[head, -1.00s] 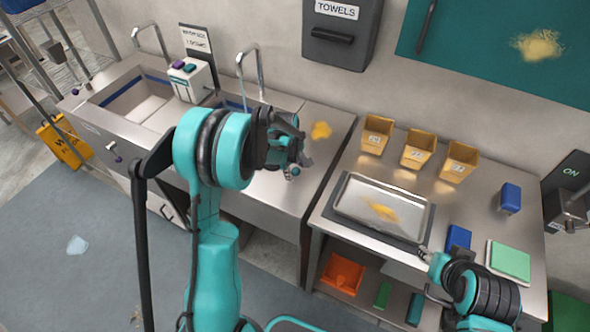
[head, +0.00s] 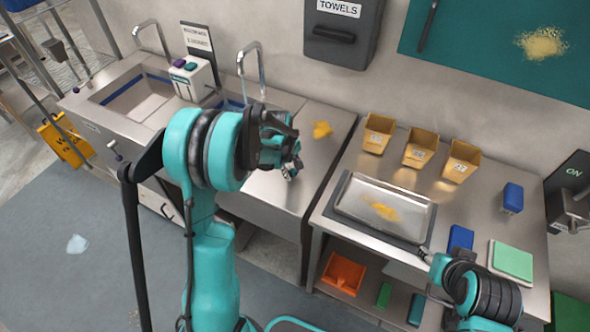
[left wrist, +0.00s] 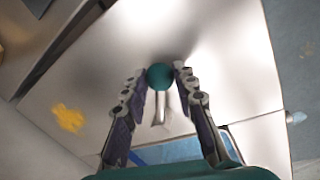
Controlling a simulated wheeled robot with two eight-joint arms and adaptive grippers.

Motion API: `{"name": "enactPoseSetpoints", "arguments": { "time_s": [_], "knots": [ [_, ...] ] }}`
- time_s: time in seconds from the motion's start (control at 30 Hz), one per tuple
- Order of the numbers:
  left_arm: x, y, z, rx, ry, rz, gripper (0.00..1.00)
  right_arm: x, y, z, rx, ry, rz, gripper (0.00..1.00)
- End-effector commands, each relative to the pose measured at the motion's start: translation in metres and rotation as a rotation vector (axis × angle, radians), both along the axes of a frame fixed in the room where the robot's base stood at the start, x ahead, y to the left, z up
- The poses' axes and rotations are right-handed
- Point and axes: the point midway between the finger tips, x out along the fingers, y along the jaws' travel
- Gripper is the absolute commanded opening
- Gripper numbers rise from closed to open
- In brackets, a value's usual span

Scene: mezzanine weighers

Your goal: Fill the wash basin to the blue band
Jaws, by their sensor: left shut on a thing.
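The left basin (head: 112,112) of the steel sink unit has a blue band (head: 128,88) inside near the top. I cannot make out a water level. The right basin (head: 240,104) is mostly hidden behind my left arm; a basin's blue band (left wrist: 172,151) shows in the left wrist view. My left gripper (head: 290,163) is over the sink unit's right part. In the left wrist view its fingers (left wrist: 162,82) are closed around a round teal knob (left wrist: 160,77) on a thin metal stem (left wrist: 160,106). My right gripper (head: 426,258) is at the right bench's front edge, its jaws unclear.
Two taps (head: 152,36) (head: 250,68) stand behind the basins. A dispenser (head: 190,80) stands between the basins. A yellow spill (head: 321,130) lies on the steel top. Right bench: tray (head: 350,205), yellow bins (head: 420,149).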

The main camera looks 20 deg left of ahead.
Motion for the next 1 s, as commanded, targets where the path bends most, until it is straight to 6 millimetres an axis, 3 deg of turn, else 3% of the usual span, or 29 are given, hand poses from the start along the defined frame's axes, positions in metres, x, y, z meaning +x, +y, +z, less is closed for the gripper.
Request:
{"name": "enactPoseSetpoints", "arguments": {
  "time_s": [0.5,1.0],
  "knots": [
    [-0.025,0.034,-0.001,-0.001,-0.001,-0.481,0.0,0.0,0.0,-0.017,0.0,0.0,0.0,0.4],
    [-0.032,0.067,0.0,0.001,0.0,-0.887,0.0,0.0,0.0,-0.025,0.0,0.0,0.0,0.4]
  ]
}}
